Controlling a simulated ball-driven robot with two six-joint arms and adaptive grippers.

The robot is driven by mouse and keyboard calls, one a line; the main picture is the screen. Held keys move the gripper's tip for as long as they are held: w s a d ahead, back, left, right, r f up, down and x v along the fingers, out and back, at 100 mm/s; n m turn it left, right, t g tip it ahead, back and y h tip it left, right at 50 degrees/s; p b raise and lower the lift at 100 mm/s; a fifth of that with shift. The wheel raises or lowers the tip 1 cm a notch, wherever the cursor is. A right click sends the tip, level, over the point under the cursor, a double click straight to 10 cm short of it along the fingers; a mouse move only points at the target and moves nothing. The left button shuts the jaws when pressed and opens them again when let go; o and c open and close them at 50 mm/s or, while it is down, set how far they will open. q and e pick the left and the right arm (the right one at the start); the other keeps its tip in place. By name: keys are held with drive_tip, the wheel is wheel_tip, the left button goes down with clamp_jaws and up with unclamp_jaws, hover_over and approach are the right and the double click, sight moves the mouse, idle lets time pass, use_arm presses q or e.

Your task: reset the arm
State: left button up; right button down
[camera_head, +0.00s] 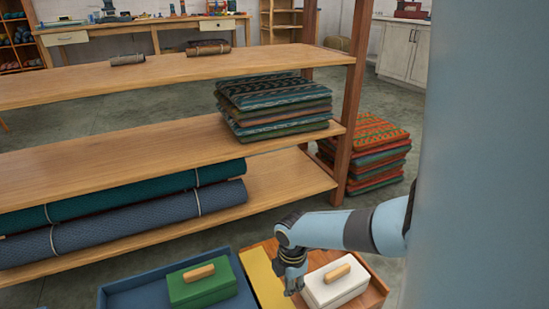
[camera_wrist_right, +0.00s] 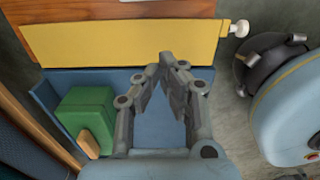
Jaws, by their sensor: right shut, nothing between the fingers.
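My right arm comes in from the right in the head view. Its gripper (camera_head: 291,281) points down over the trays, between the yellow panel and the white box. In the right wrist view the right gripper (camera_wrist_right: 166,60) has its fingertips together with nothing between them. My left gripper is in neither view.
A blue tray (camera_head: 128,297) holds a green box (camera_head: 202,286) with a wooden handle. A wooden tray (camera_head: 375,285) holds a white box (camera_head: 337,291), beside a yellow panel (camera_head: 262,277). Shelves (camera_head: 95,155) with folded textiles (camera_head: 275,103) and rolls (camera_head: 120,225) stand behind.

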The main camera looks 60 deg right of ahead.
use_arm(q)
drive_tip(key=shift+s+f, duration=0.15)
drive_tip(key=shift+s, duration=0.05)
use_arm(e)
drive_tip(key=shift+r, duration=0.1)
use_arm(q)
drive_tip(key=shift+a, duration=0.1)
use_arm(e)
drive_tip(key=shift+s, duration=0.1)
drive_tip(key=s+a+f+m, duration=0.1)
drive_tip(key=s+a+m, duration=0.1)
drive_tip(key=s+a, duration=0.35)
drive_tip(key=s+a+f+m+g, duration=0.1)
drive_tip(key=s+a+f, duration=0.15)
drive_tip(key=s, duration=0.65)
drive_tip(key=s+a+f+m, duration=0.1)
drive_tip(key=s+a+m, duration=0.1)
drive_tip(key=s+a, duration=0.35)
use_arm(q)
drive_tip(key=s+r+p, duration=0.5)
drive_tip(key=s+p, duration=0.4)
drive_tip(key=p, duration=0.4)
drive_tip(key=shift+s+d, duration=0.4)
use_arm(e)
drive_tip(key=s+r+m+t, duration=0.1)
drive_tip(key=s+r+m, duration=0.5)
drive_tip(key=s, duration=0.2)
drive_tip(key=shift+s+d+r+h, duration=0.2)
drive_tip(key=shift+s+h, duration=0.1)
drive_tip(key=shift+h, duration=0.1)
